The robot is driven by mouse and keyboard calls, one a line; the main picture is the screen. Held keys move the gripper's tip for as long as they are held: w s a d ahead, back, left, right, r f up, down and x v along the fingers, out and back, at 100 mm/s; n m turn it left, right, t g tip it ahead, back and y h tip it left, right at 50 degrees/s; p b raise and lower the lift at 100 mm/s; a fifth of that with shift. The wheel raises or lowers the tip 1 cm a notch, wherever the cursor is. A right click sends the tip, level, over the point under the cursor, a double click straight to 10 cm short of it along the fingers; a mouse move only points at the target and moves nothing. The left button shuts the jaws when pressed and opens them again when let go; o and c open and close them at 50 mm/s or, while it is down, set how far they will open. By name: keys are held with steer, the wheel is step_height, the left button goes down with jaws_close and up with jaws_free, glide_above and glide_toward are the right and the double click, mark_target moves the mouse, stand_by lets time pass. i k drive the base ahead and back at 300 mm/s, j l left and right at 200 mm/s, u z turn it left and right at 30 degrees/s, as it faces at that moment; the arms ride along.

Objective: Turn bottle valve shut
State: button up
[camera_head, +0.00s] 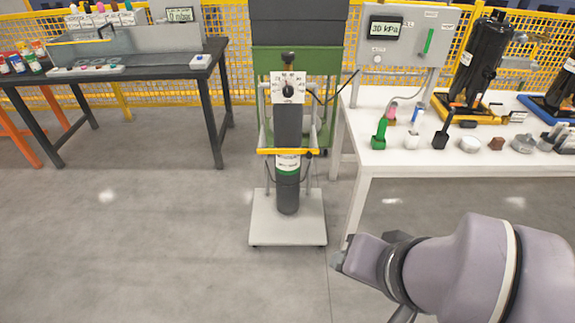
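The gas bottle (288,195) is a dark grey upright cylinder with a green band and a white label. It stands on a pale wheeled base in the middle of the view. A white dial plate with a black knob (288,91) is at its upper part, and a small black cap shows just above. I cannot tell for sure which of these is the bottle valve. My gripper (342,260) is at the lower right, low in front of the white table and well apart from the bottle. Its fingers are mostly hidden by my wrist, so their opening does not show.
A yellow bar (262,151) crosses the bottle's front. A white table (450,160) with several small items and a 30 kPa panel (400,38) stands right. A dark workbench (130,65) stands left. The grey floor (140,240) at front left is clear.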

mark_target(288, 56)
steer(key=i+j+u, duration=0.1)
steer(key=i+j, duration=0.2)
steer(key=i, duration=0.35)
steer(key=i+j+u, duration=0.1)
steer(key=i, duration=0.55)
steer(key=i+j+u, duration=0.15)
steer(key=i, duration=0.55)
steer(key=i+j+u, duration=0.1)
steer(key=i, duration=0.55)
steer(key=j, duration=0.1)
